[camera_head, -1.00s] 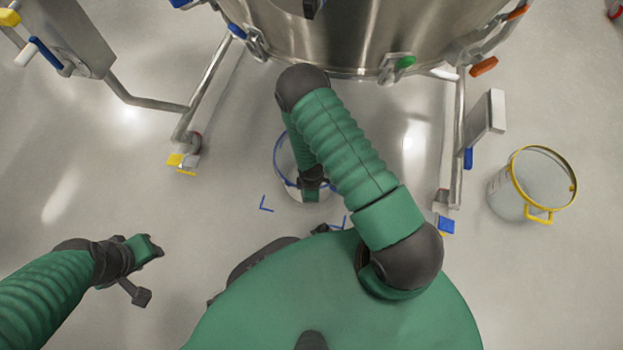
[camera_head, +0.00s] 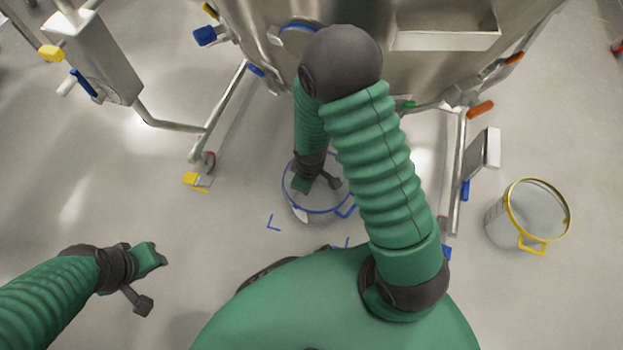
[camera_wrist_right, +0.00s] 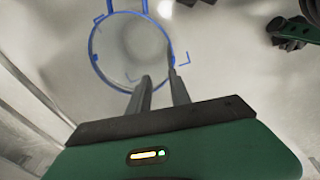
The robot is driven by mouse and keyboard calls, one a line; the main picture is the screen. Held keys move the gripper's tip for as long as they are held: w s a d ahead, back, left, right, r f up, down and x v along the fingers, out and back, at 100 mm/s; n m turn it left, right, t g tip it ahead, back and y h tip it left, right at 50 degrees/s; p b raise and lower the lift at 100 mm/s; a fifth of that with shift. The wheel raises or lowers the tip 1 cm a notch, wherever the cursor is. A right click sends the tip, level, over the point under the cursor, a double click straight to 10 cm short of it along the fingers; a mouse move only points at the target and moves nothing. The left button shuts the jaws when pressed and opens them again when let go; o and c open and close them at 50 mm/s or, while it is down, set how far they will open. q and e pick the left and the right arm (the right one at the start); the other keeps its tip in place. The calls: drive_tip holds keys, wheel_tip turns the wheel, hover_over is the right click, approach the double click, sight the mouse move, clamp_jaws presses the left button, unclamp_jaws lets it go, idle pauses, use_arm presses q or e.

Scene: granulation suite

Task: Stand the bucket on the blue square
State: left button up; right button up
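A pale bucket with a blue rim (camera_head: 320,211) stands on the floor in front of the steel vessel. Blue corner marks of the square (camera_head: 272,223) show on the floor left of the bucket and just in front of it. Its other edges are hidden, so I cannot tell how much of the bucket is inside it. My right gripper (camera_head: 317,184) is over the bucket's mouth. The right wrist view shows its fingers (camera_wrist_right: 160,65) apart, near the blue rim (camera_wrist_right: 91,50), with nothing clearly between them. My left gripper (camera_head: 150,280) is empty at the lower left, its fingers spread.
A second bucket with a yellow rim and handle (camera_head: 513,222) stands at the right. The steel vessel (camera_head: 390,80) rises close behind the blue-rimmed bucket, with frame legs (camera_head: 220,110) on both sides.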

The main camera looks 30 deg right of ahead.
drive_tip(key=s+a+r+m, duration=0.1)
drive_tip(key=s+r+m, duration=0.1)
drive_tip(key=r, duration=0.6)
drive_tip(key=s+a+r+m+t, duration=0.1)
drive_tip(key=s+r+m, duration=0.2)
drive_tip(key=r, duration=0.5)
drive_tip(key=shift+s+a+r+m, duration=0.2)
drive_tip(key=shift+a+m, duration=0.2)
drive_tip(key=shift+m, duration=0.3)
